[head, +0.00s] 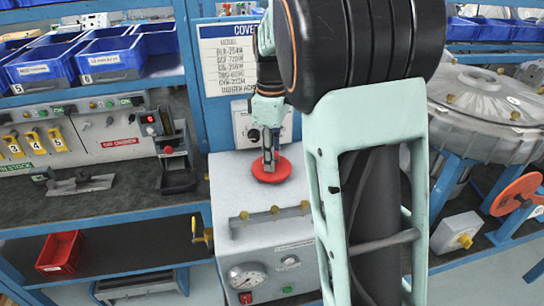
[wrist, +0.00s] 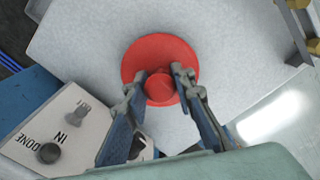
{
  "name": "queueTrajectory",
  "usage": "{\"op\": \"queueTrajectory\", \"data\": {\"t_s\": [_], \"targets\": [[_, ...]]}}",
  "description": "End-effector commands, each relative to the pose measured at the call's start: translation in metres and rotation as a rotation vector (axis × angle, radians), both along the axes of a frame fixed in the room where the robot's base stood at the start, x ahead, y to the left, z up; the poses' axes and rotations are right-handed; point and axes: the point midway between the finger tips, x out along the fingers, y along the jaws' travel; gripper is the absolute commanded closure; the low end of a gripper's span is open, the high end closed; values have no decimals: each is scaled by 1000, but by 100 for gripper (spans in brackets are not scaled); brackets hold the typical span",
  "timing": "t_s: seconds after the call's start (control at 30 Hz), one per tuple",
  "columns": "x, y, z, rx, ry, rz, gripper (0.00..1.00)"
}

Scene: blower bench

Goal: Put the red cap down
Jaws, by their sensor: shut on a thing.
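The red cap (head: 281,171) is a round red disc with a raised knob in its middle. In the head view it is at the top of the grey-white box (head: 290,265), under my gripper (head: 269,165). In the wrist view the cap (wrist: 160,52) is at the upper middle, with the fingertips of my gripper (wrist: 160,80) on both sides of its knob. My gripper is shut on the knob. The cap appears flat over the pale top surface. I cannot tell whether it touches that surface.
A bar with brass fittings (head: 270,218) runs across the box's front top. A panel marked IN, OUT and DONE (wrist: 55,135) stands close beside the gripper. Blue bins (head: 108,58) are at upper left, a large grey round housing (head: 485,105) at right. The box top around the cap is clear.

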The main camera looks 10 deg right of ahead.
Motion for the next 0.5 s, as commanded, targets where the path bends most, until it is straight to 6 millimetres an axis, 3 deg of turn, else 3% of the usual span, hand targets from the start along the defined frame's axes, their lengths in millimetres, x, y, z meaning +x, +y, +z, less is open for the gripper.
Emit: {"op": "queueTrajectory", "data": {"t_s": [0.17, 0.2, 0.37, 0.5], "targets": [[0, -1, -7, 0, -1, -1, 100], [0, -1, -7, 0, 0, -1, 76], [0, 0, -6, -1, 0, -1, 59], [0, 0, -6, -1, 0, 0, 59]]}}
